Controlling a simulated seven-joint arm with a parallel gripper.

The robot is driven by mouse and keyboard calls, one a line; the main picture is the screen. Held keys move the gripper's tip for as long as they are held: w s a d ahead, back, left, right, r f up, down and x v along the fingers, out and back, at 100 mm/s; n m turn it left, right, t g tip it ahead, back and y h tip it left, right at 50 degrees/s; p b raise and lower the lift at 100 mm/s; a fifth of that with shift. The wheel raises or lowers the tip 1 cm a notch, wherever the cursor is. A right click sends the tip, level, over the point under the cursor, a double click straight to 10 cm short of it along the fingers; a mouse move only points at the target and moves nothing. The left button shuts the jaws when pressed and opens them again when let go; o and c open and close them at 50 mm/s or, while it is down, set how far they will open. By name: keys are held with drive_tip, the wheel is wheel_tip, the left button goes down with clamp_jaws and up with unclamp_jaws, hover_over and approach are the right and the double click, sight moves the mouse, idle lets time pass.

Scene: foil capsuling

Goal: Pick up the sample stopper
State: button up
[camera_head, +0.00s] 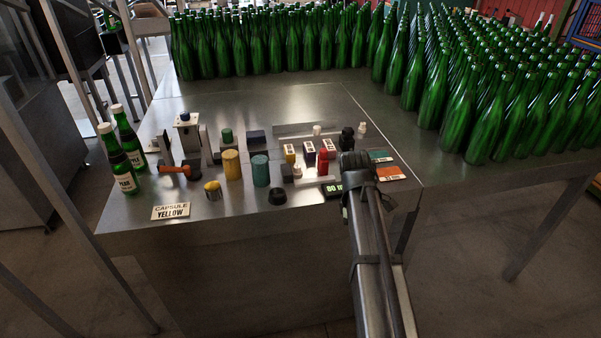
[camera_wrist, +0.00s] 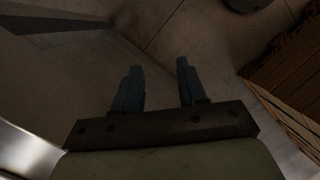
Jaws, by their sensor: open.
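My gripper (camera_wrist: 158,64) is open in the wrist view, with its two blue fingers apart and nothing between them. It points at bare floor. In the head view I cannot make out its fingers. I cannot tell for sure which thing is the sample stopper. Small pale stopper-like pieces stand on the metal table (camera_head: 300,95): one at the back (camera_head: 317,131), one at the back right (camera_head: 362,129) and one nearer the front (camera_head: 297,171).
Yellow (camera_head: 232,165) and teal (camera_head: 261,170) cylinders stand mid-table. A "CAPSULE YELLOW" card (camera_head: 171,211) lies in front. Two labelled bottles (camera_head: 122,160) stand at left. Many green bottles (camera_head: 490,115) crowd the back and right. A wooden crate (camera_wrist: 290,75) shows in the wrist view.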

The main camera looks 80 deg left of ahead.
drive_tip(key=s+a+r+n+y, duration=0.1)
drive_tip(key=s+a+r+n, duration=0.1)
drive_tip(key=s+a+r, duration=0.35)
drive_tip(key=s+a+r+n, duration=0.2)
drive_tip(key=s+r, duration=0.6)
drive_tip(key=s, duration=0.1)
wheel_tip(320, 180, up, 8)
drive_tip(key=n+g+y, duration=0.1)
drive_tip(key=n, duration=0.3)
hover_over(297, 166)
wheel_tip(297, 166, down, 13)
drive_tip(key=shift+d+f, duration=0.1)
drive_tip(key=shift+f, duration=0.1)
clamp_jaws()
drive_tip(key=shift+r, duration=0.1)
drive_tip(key=shift+r, duration=0.1)
